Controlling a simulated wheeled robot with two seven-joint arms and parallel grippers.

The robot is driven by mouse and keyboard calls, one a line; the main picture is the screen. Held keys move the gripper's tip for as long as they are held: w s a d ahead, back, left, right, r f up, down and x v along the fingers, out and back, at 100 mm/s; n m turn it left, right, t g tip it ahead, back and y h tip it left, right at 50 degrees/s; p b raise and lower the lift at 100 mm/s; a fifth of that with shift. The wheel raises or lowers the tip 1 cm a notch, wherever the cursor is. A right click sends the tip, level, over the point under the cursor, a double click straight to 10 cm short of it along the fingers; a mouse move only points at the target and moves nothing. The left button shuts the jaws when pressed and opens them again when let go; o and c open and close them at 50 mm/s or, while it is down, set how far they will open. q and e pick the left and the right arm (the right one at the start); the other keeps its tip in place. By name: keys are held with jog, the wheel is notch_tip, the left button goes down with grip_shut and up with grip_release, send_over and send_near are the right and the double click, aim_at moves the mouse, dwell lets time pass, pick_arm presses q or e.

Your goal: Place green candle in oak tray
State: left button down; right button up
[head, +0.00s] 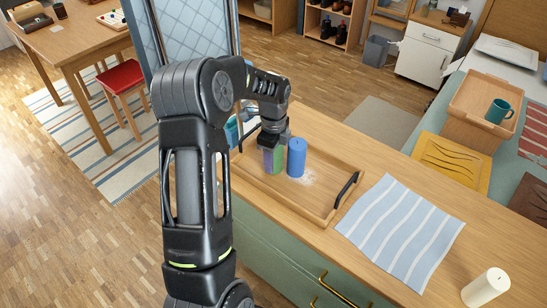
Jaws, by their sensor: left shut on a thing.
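The green candle (278,162) is upright in my left gripper (273,146), which is shut on its top. A narrow purple strip shows against its left side; I cannot tell what that is. The candle is over or in the oak tray (318,207), a wooden tray with a black handle on the counter. I cannot tell whether its base touches the tray floor. A blue candle (297,158) stands in the tray just to its right. My left arm hides part of the tray's left side. My right gripper is not in view.
White specks lie on the tray floor near the blue candle. A blue striped cloth (400,230) lies right of the tray, with a white candle (487,287) beyond it. A wooden box (473,128) with a teal mug (499,111) and a yellow mat (452,167) are farther right.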

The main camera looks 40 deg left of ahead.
pick_arm(q)
jog(key=c, duration=0.7)
grip_release()
jog(key=shift+f, duration=0.1)
jog(key=shift+o, duration=0.2)
notch_tip(320, 180, up, 12)
jog(key=shift+r, duration=0.2)
